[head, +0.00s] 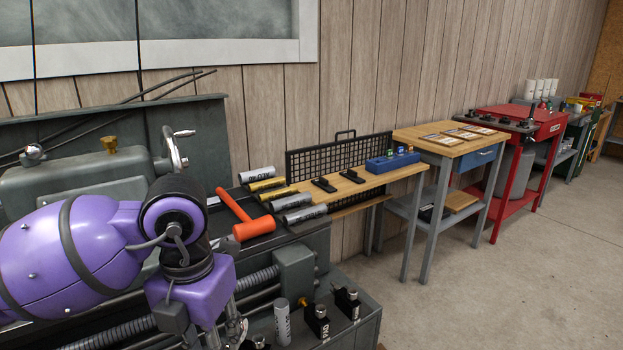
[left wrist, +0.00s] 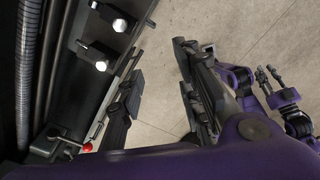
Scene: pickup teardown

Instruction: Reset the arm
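My left arm (head: 80,245) is purple and comes in from the left in the head view, in front of a grey-green lathe. Its gripper end hangs down at the bottom edge of that view, largely cut off. In the left wrist view my left gripper (left wrist: 158,85) has its two dark fingers wide apart, with only concrete floor between them. Part of another purple arm of mine (left wrist: 285,97) shows at the right of that view. Two small dark prongs there may be its gripper, too small to read. My right arm does not show in the head view.
The lathe bed is close beside my left gripper. An orange hammer (head: 253,228), cans (head: 267,184) and black tool holders (head: 346,302) lie on or near it. A wooden bench (head: 447,146) and red cart (head: 521,123) stand further right. The floor (head: 500,290) at right is clear.

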